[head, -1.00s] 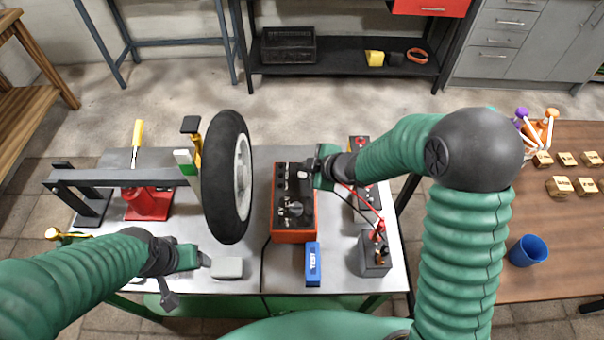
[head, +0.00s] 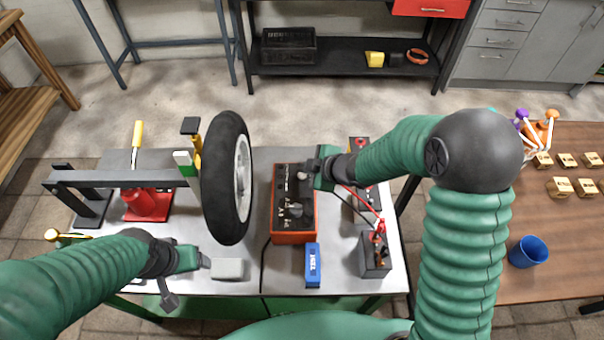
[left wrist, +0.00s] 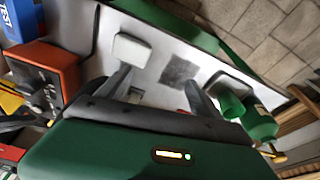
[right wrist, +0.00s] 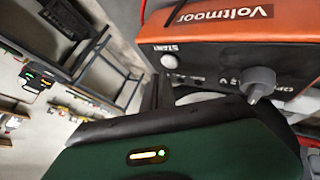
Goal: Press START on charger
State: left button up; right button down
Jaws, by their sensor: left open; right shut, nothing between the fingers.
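The charger (head: 292,238) is an orange box with a black control face, standing mid-table. In the right wrist view its orange side (right wrist: 225,22) reads "Voltmoor". A pale round button (right wrist: 169,62) sits beside the START label there, with a grey knob (right wrist: 258,82) to its right. My right gripper (head: 311,172) is shut and empty, at the charger's upper right edge close to the pale button. I cannot tell whether it touches the button. My left gripper (head: 207,262) is open and empty above the table's front left, beside a light grey block (head: 228,268).
A wheel (head: 226,178) stands left of the charger. A blue TEST box (head: 313,265) lies in front of it. A wooden table (head: 560,225) with a blue cup (head: 528,251) is further right.

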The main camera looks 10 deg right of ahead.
aim_at(305, 177)
jog(key=shift+f, duration=0.1)
dwell(0.6)
jog(key=shift+f, duration=0.25)
jog(key=shift+f+b, duration=0.4)
jog(key=shift+b, duration=0.15)
dwell(0.3)
dwell(0.4)
jog(key=shift+r+p, duration=0.85)
jog(key=shift+p, duration=0.05)
notch_tip(305, 177, up, 5)
jog(key=p, duration=0.5)
jog(key=shift+r, duration=0.1)
